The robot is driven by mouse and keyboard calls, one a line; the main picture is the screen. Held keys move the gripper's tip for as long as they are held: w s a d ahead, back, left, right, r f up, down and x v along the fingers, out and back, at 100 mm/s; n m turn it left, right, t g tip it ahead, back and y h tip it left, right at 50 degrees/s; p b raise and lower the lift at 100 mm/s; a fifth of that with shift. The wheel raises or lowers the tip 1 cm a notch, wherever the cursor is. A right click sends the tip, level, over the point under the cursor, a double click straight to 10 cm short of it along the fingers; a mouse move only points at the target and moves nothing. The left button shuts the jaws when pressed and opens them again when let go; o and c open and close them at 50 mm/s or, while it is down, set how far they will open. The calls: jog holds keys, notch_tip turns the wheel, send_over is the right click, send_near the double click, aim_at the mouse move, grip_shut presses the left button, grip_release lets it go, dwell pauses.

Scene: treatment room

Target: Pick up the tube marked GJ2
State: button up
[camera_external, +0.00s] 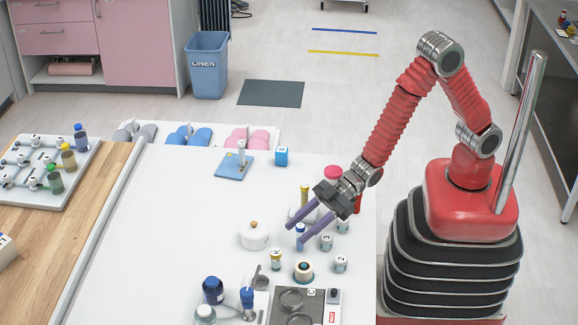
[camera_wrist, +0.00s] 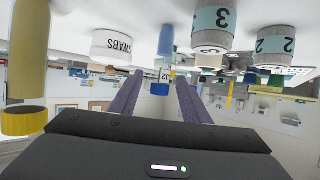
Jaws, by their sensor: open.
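A slim tube (camera_external: 300,231) with a white label and blue ends stands on the white table between my gripper's fingers. In the upside-down wrist view the tube (camera_wrist: 166,45) hangs from the top, between the two purple fingers. Its label is partly readable, with a 2 in it; the full marking is too small to tell. My gripper (camera_external: 295,232) is open and reaches down and left, with one finger on each side of the tube. In the wrist view my gripper (camera_wrist: 159,76) shows gaps between fingers and tube.
A yellow-capped tube (camera_wrist: 25,100) stands close by. Jars marked 3 (camera_external: 326,241) and 2 (camera_external: 341,263) stand to the right. A white SWABS jar (camera_wrist: 112,46) is left of the tube. The table's left middle is clear.

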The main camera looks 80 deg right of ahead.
aim_at(297, 231)
jog(key=shift+x, duration=2.3)
jog(key=shift+r, duration=0.1)
jog(key=shift+c, duration=0.4)
grip_shut()
